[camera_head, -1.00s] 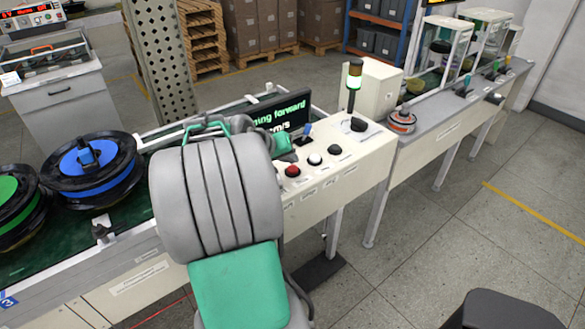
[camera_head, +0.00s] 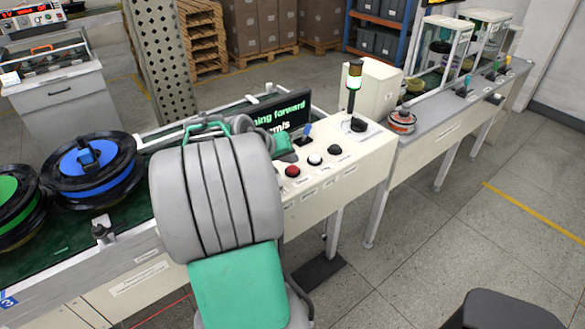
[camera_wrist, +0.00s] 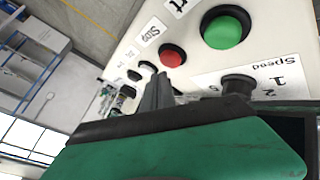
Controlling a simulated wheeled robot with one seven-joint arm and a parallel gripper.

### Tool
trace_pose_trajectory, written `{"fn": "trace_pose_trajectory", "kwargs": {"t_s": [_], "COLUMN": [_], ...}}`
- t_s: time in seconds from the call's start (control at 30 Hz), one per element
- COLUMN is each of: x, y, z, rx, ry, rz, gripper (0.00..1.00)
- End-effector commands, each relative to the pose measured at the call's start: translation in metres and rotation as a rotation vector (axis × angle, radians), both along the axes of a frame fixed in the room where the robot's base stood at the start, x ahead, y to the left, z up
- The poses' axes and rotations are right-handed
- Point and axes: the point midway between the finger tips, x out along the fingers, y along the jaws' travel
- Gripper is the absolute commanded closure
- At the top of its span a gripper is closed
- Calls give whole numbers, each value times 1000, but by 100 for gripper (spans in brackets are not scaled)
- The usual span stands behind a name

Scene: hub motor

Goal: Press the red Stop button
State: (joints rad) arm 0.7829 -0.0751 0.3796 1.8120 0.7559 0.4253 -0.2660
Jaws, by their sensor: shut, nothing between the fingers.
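The red Stop button (camera_head: 292,171) sits on the sloped white control panel (camera_head: 350,158), just right of my arm in the head view. In the wrist view the red button (camera_wrist: 172,55) is beside its "Stop" label, between a large green button (camera_wrist: 226,27) and smaller buttons. My gripper (camera_wrist: 158,80) is shut and empty. Its dark fingertips appear just beside and below the red button in the wrist picture; I cannot tell whether they touch it. In the head view my arm covers the panel's left part, and the fingertips cannot be made out.
A black Speed knob (camera_wrist: 238,84) is close to my gripper. A blue spool (camera_head: 90,165) lies on the conveyor at left.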

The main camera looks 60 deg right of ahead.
Motion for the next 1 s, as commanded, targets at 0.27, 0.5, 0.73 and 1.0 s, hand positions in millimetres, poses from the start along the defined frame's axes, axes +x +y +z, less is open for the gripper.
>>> {"fn": "trace_pose_trajectory", "kwargs": {"t_s": [0.27, 0.5, 0.73, 1.0], "x": [0, 0, 0, 0], "y": [0, 0, 0, 0], "z": [0, -9, -8, -11], "rx": [0, 0, 0, 0], "ry": [0, 0, 0, 0], "rz": [0, 0, 0, 0], "gripper": [100, 100, 100, 100]}}
